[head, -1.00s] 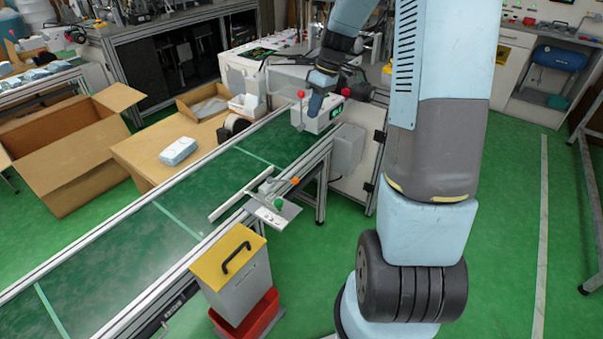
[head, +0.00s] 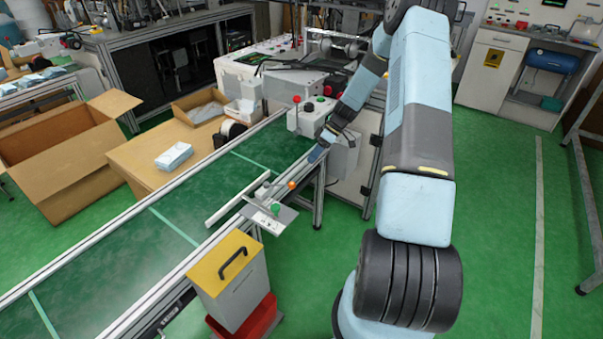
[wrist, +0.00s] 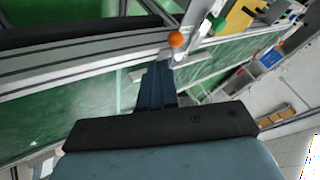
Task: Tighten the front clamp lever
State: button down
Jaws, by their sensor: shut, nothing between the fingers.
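A lever with an orange knob (head: 292,185) stands at the conveyor's near side rail. A green knob (head: 276,208) sits just in front of it on a pale metal plate (head: 262,218). The frames do not label which lever is the front clamp lever. My gripper (head: 316,155) is over the near rail, behind and to the right of the orange knob, and looks apart from it. In the wrist view, my blue fingers (wrist: 157,70) are together and empty, with the orange knob (wrist: 176,39) just past their tips. The lever's lower part is hard to make out.
The conveyor (head: 110,255) runs diagonally, with a white guide bar (head: 235,200) across its edge. A yellow-lidded bin (head: 232,285) stands near the plate, above a red tub (head: 255,318).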

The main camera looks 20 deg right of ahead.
jog(key=x, duration=1)
jog(key=shift+s+r, duration=0.1)
jog(key=shift+s, duration=0.05)
jog(key=shift+s+a+m+t, duration=0.2)
jog(key=shift+s+m, duration=0.1)
jog(key=shift+s, duration=0.25)
jog(key=shift+s+a+m+t, duration=0.2)
jog(key=shift+s+m, duration=0.1)
jog(key=shift+s, duration=0.25)
jog(key=shift+w+d, duration=0.25)
jog(key=shift+w, duration=0.55)
